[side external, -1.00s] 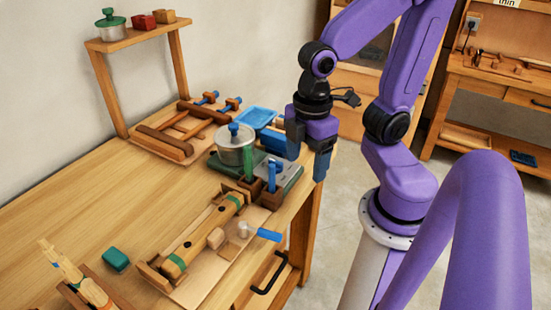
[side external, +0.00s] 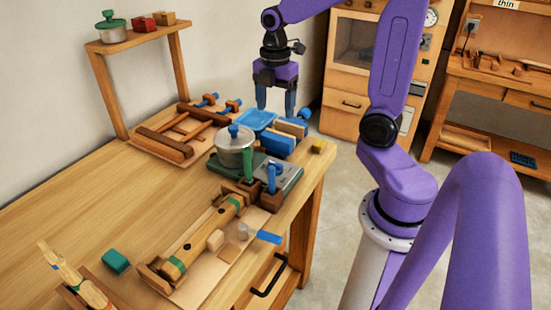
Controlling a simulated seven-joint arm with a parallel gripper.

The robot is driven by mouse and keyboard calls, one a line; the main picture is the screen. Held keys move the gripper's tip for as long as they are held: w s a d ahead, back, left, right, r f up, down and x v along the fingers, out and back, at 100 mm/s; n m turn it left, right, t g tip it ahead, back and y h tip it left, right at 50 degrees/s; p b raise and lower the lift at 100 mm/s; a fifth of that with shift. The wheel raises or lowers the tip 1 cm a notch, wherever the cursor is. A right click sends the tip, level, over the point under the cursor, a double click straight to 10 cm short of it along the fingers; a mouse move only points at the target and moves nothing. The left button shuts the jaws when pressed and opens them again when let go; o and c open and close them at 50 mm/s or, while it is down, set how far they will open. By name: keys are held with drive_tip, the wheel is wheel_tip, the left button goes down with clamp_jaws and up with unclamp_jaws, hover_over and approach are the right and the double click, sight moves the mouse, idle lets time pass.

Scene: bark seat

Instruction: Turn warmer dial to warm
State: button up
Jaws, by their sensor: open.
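Upright blue and green handles (side external: 271,177) stand in front of the unit. A small yellow block (side external: 318,147) sits at the right edge. A wooden rack (side external: 185,133) is behind left, and a long wooden fixture (side external: 203,238) in front. The left tabletop is mostly clear.

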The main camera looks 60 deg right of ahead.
sight(275, 163)
wheel_tip(275, 163, down, 17)
drive_tip(key=shift+f, duration=0.1)
idle(0.6)
drive_tip(key=c, duration=1.1)
